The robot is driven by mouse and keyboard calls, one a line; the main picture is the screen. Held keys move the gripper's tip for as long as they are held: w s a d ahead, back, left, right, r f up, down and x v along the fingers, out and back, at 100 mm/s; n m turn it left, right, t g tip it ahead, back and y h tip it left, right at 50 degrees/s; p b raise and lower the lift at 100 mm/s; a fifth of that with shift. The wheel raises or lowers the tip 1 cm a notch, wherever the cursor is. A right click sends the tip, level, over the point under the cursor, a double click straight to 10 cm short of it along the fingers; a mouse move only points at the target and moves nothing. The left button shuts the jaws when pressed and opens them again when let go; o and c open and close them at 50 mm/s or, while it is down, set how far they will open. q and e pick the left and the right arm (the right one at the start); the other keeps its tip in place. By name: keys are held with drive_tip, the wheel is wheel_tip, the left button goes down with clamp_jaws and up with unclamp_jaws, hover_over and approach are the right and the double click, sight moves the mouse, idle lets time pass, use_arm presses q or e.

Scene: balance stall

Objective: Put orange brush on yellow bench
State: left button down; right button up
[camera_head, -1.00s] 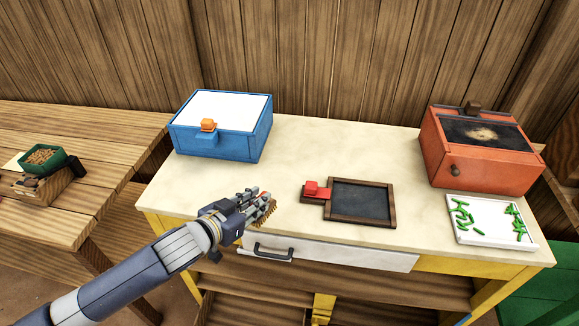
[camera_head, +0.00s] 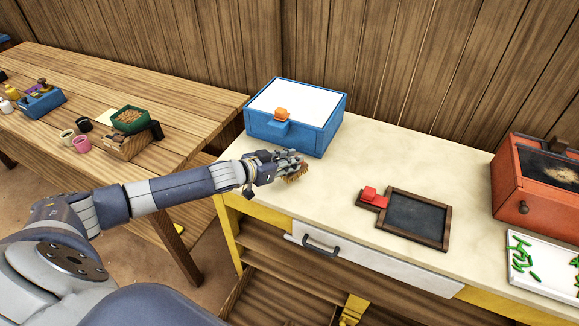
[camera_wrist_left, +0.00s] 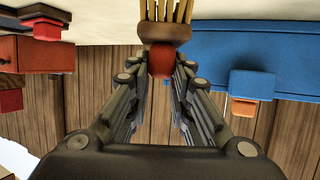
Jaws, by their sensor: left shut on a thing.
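My left gripper (camera_head: 289,160) is shut on the orange brush (camera_head: 297,175), which has tan bristles and a brown wooden block. In the left wrist view the brush (camera_wrist_left: 164,33) has a red-orange knob between the fingers (camera_wrist_left: 161,75), its bristles towards the cream surface. The yellow bench (camera_head: 385,150) has a cream top and yellow frame. The brush is over its left part, in front of the blue box; I cannot tell whether the bristles touch the top. My right gripper is not in view.
A blue box (camera_head: 310,137) with a white lid and orange latch stands behind the gripper. A slate with a red block (camera_head: 417,218), a red-orange box (camera_head: 535,190) and a white tray of green pieces (camera_head: 550,262) are to the right. A wooden table (camera_head: 185,90) stands left.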

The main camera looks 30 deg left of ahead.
use_arm(q)
drive_tip(key=shift+a+f+p, duration=0.1)
drive_tip(key=shift+f+p, duration=0.3)
drive_tip(key=shift+f, duration=1.3)
drive_tip(key=c, duration=1.4)
unclamp_jaws()
drive_tip(key=shift+f, duration=0.15)
drive_tip(key=shift+c, duration=0.2)
drive_tip(key=b+v, duration=0.1)
drive_tip(key=v, duration=1.1)
